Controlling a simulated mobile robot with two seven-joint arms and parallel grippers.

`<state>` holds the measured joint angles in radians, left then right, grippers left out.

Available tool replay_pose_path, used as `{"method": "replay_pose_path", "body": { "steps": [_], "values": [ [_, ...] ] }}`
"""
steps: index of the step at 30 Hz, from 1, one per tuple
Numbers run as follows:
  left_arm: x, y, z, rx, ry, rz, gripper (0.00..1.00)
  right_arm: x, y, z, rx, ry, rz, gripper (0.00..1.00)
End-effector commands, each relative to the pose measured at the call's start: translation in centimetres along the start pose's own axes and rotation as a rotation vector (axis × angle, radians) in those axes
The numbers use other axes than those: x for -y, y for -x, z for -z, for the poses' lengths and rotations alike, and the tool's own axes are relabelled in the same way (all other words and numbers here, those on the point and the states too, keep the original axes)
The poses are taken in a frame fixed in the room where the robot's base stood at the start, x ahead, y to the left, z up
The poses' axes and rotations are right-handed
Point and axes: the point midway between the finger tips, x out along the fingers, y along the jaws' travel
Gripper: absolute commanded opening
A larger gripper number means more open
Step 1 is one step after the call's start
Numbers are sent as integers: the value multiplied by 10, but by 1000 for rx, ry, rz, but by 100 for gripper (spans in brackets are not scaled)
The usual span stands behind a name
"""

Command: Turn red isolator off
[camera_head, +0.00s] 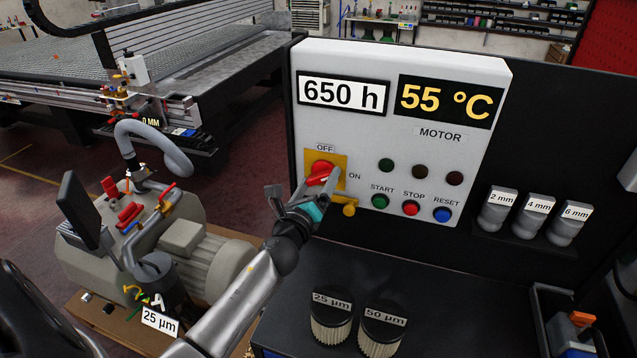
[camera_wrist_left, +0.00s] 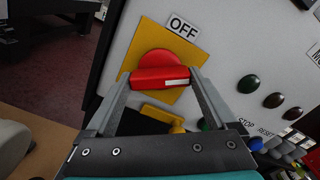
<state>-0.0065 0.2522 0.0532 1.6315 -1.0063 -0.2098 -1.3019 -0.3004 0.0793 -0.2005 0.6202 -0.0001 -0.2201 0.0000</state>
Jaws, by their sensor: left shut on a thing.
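The red isolator (camera_head: 320,172) is a round red knob with a bar handle on a yellow plate, on the left of the white control panel. OFF is printed above it and ON to its right. My left gripper (camera_head: 308,196) is at the knob. In the left wrist view, the fingers of my left gripper (camera_wrist_left: 161,80) are shut on the bar handle of the red isolator (camera_wrist_left: 160,62), one at each end. The white mark on the handle points to the right in the left wrist view. My right gripper does not show.
The white panel (camera_head: 440,190) has three dark lamps and START, STOP and RESET buttons. A yellow tab (camera_head: 349,209) sits just below the isolator. Two filters (camera_head: 331,318) stand on the dark shelf below. A pump (camera_head: 190,250) stands at the left.

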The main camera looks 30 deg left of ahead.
Motion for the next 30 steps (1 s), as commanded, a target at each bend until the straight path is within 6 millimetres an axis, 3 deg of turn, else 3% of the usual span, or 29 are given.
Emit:
{"method": "replay_pose_path", "body": {
  "steps": [18,30],
  "values": [
    [0,0,1,-1,587,-1,34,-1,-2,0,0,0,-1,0],
    [0,0,1,-1,881,-1,34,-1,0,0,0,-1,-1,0]
  ]
}}
